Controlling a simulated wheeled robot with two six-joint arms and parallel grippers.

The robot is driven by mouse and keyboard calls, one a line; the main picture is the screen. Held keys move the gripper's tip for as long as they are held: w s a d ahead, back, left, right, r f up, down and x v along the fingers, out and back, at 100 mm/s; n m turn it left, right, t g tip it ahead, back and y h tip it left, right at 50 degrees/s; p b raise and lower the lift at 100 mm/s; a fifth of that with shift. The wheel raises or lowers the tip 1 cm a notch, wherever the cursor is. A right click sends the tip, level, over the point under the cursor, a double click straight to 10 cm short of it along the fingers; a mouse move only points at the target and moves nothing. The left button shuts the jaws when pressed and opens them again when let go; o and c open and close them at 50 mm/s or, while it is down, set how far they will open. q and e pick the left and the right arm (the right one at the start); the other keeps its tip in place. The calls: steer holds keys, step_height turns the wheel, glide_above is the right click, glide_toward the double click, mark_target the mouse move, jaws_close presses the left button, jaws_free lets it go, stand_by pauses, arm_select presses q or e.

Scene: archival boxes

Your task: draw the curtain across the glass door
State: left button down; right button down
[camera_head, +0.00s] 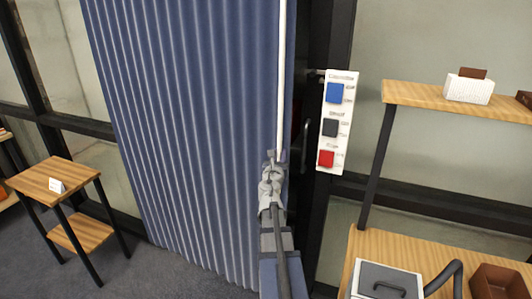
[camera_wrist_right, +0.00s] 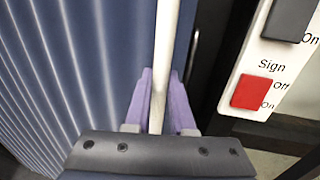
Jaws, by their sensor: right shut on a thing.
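The blue pleated curtain (camera_head: 190,130) hangs across most of the glass door, left of a dark door frame; its pleats also fill the left of the right wrist view (camera_wrist_right: 75,70). A white rod (camera_head: 281,80) hangs along the curtain's right edge. My right gripper (camera_head: 272,160) is shut on the rod's lower part. In the right wrist view the rod (camera_wrist_right: 167,50) runs between the two purple fingers. The door's dark handle (camera_head: 306,140) shows just right of the curtain. My left gripper is not in view.
A white switch panel (camera_head: 338,120) with blue, black and red switches is close to the right of my right gripper. Wooden shelves (camera_head: 440,98) stand at right, holding a white box and other items. A small wooden side table (camera_head: 50,180) stands at left.

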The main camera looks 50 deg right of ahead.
steer(key=s+d, duration=0.3)
steer(key=s, duration=0.5)
steer(key=shift+s, duration=0.3)
steer(key=shift+d, duration=0.1)
steer(key=c, duration=0.8)
jaws_free()
steer(key=shift+s, duration=0.15)
steer(key=shift+o, duration=0.2)
